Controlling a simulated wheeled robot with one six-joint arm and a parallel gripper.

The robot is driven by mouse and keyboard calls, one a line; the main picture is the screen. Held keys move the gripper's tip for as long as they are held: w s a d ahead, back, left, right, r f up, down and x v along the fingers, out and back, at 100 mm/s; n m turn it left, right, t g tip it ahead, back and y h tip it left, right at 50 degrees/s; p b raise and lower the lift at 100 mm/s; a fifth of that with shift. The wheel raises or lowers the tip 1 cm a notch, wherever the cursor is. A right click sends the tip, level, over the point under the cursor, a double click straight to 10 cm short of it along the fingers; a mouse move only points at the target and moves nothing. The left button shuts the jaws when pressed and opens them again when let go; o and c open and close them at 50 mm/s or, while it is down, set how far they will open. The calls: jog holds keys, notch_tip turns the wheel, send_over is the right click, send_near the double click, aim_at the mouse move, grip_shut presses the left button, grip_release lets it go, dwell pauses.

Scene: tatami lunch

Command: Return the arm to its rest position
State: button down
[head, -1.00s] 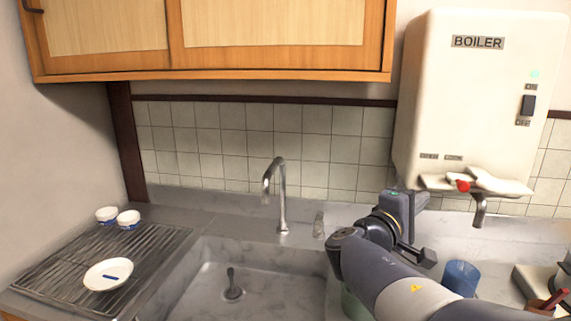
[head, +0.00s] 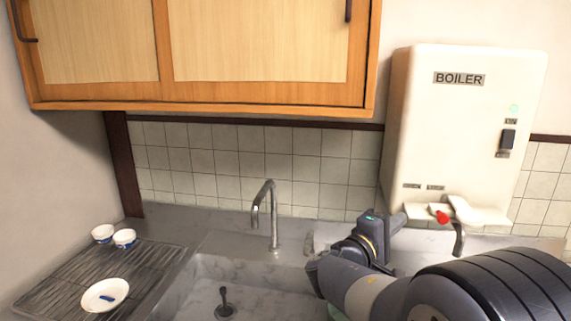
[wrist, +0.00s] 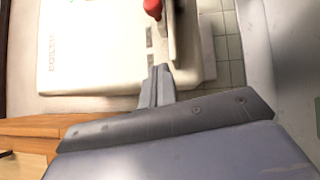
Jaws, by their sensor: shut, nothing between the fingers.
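My gripper (wrist: 157,85) shows in the wrist view with its fingers together and nothing between them. In the head view my arm reaches in from the lower right, and my gripper (head: 396,224) is in front of the counter, just left of and below the boiler (head: 455,140). In the wrist view the boiler (wrist: 95,45) appears turned sideways behind the fingers, with its red knob (wrist: 153,8) at the top. I cannot tell how far the fingers are from the boiler.
A sink (head: 190,290) with a tall faucet (head: 272,215) is left of my arm. Two small bowls (head: 103,233) and a white dish (head: 105,295) sit on the drying rack (head: 60,283). A wooden cabinet (head: 200,105) hangs above. My arm hides the right part of the counter.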

jog(key=w+a+b+v, duration=0.1)
jog(key=b+v, duration=0.1)
jog(key=v, duration=0.9)
jog(key=shift+a+f+b, duration=0.3)
jog(key=shift+b, duration=0.1)
